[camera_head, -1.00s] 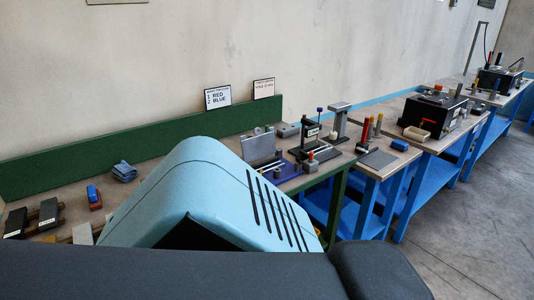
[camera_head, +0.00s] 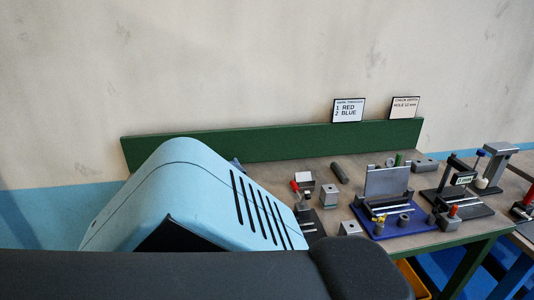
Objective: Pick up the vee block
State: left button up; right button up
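A small grey metal block (camera_head: 330,196) stands on the bench right of my light blue housing. A second small grey block (camera_head: 349,228) sits near the bench's front edge. Another grey block (camera_head: 424,165) lies at the back right. I cannot tell at this size which of them is the vee block. Neither of my grippers is in view. My housing and a dark part of my body cover the left and front of the bench.
The bench (camera_head: 262,177) has a green back board (camera_head: 285,141). A dark stand (camera_head: 456,184), a dark cylinder (camera_head: 339,173) and a red-tipped tool (camera_head: 296,187) are also there. Two signs (camera_head: 348,110) stand behind.

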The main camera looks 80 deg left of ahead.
aim_at(303, 179)
jog(key=j+u, duration=0.25)
jog(key=u, duration=0.2)
jog(key=j+u, duration=0.2)
jog(key=u, duration=0.25)
jog(key=i+l, duration=0.05)
